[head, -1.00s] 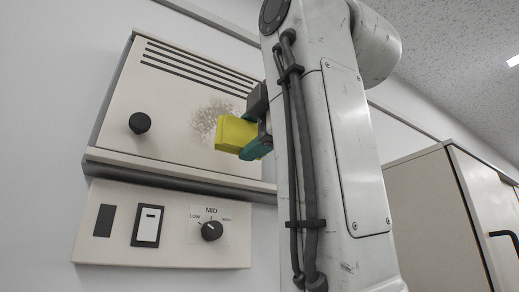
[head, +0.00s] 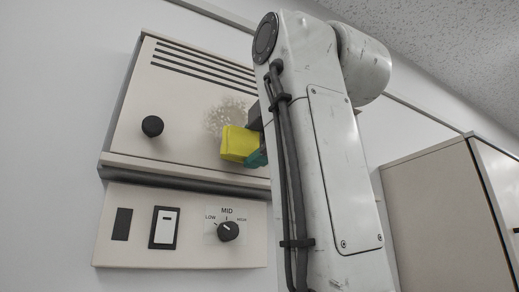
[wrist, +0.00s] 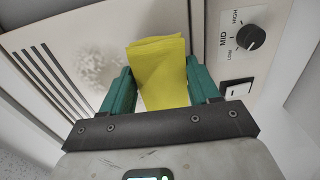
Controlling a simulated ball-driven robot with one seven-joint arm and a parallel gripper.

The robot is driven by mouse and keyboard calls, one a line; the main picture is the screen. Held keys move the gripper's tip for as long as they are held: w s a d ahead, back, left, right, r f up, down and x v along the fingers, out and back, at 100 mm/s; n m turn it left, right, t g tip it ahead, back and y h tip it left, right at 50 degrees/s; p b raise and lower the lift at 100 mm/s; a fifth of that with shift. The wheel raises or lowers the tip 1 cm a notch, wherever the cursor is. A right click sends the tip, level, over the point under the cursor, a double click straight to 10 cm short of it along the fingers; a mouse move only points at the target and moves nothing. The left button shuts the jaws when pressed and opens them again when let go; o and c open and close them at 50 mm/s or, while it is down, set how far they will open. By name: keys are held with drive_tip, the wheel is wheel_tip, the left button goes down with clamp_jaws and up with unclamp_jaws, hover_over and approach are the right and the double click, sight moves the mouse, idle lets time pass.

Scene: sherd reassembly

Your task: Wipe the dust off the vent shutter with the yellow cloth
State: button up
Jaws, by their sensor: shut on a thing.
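The yellow cloth (head: 239,144) is a folded pad held in my gripper (wrist: 161,88), between its two green fingers in the wrist view. The vent shutter (head: 185,125) is a cream panel on the wall with dark slots along its top and a black knob (head: 152,126). A grey-brown dust patch (head: 228,115) lies on its right part, just above the cloth in the head view. It also shows in the wrist view (wrist: 98,70), left of the cloth. I cannot tell whether the cloth touches the panel. My arm hides the shutter's right edge in the head view.
Below the shutter, a control panel (head: 190,252) has a dark block, a white rocker switch (head: 164,228) and a dial (head: 228,231) marked LOW, MID, HIGH. A ledge (head: 180,174) runs along the shutter's bottom. A cabinet (head: 430,215) stands at the right.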

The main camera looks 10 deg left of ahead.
sight(230, 138)
drive_tip(key=shift+x, duration=0.95)
idle(0.3)
drive_tip(key=shift+s+r, duration=0.1)
drive_tip(key=shift+r, duration=6.25)
drive_tip(key=shift+a, duration=0.1)
drive_tip(key=shift+s+a, duration=0.55)
drive_tip(key=shift+a, duration=0.35)
drive_tip(key=shift+f+b, duration=4.1)
drive_tip(key=shift+f, duration=2.3)
drive_tip(key=shift+s+a, duration=0.65)
drive_tip(key=shift+a, duration=0.25)
wheel_tip(230, 138, up, 7)
drive_tip(key=p, duration=0.8)
drive_tip(key=shift+f, duration=0.2)
